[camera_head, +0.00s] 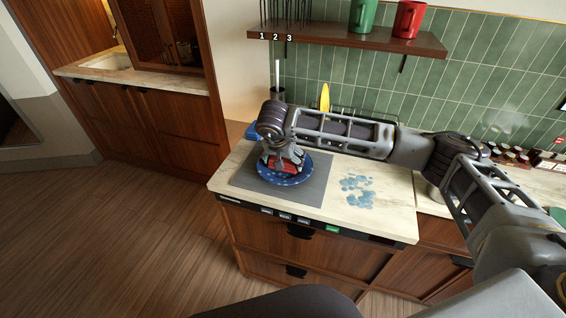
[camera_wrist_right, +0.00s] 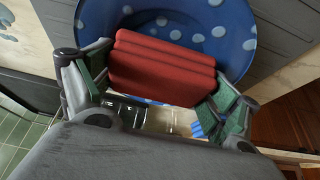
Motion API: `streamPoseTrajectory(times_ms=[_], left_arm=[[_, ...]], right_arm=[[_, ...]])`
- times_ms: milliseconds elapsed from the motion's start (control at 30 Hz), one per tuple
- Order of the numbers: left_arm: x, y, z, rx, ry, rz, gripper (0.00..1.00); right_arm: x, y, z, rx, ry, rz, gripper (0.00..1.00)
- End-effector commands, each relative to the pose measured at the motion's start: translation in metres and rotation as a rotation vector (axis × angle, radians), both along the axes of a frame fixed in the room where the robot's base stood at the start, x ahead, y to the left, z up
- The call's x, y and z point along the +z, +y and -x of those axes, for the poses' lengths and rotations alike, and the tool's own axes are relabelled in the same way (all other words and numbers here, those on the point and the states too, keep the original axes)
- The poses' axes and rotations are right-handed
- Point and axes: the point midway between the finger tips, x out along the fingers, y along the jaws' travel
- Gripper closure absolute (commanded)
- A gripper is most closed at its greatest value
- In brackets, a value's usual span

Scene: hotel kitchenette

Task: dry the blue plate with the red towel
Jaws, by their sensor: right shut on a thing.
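The blue plate (camera_head: 297,180) with pale dots lies on a grey mat (camera_head: 252,182) on the counter. It also shows in the right wrist view (camera_wrist_right: 240,35), behind the towel. The red towel (camera_head: 283,166) is a folded block over the plate, and in the right wrist view (camera_wrist_right: 160,68) it sits between the fingers. My right gripper (camera_head: 284,158) points down over the plate, shut on the towel. In the right wrist view my right gripper's fingers (camera_wrist_right: 155,85) flank the towel's two ends. I cannot tell how firmly the towel touches the plate. My left gripper is not in view.
Blue wet-looking patches (camera_head: 357,190) lie on the counter right of the mat. A shelf (camera_head: 345,37) above holds a green mug (camera_head: 362,14) and a red mug (camera_head: 408,19). A yellow plate (camera_head: 324,97) stands in a rack behind my arm. Several jars (camera_head: 510,155) stand at right.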

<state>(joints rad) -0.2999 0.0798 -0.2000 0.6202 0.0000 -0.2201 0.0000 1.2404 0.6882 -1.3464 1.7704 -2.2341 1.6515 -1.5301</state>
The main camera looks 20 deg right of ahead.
Motion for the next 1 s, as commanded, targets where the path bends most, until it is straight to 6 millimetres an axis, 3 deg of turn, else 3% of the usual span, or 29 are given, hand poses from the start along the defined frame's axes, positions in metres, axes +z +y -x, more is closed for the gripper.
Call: streamPoseTrajectory(times_ms=[500,1000], left_arm=[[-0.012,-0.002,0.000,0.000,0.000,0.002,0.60],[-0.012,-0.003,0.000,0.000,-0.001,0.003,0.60]], right_arm=[[-0.002,-0.016,-0.024,-0.001,-0.001,-0.001,0.37],[-0.002,-0.015,-0.021,0.001,0.001,0.000,0.37]])
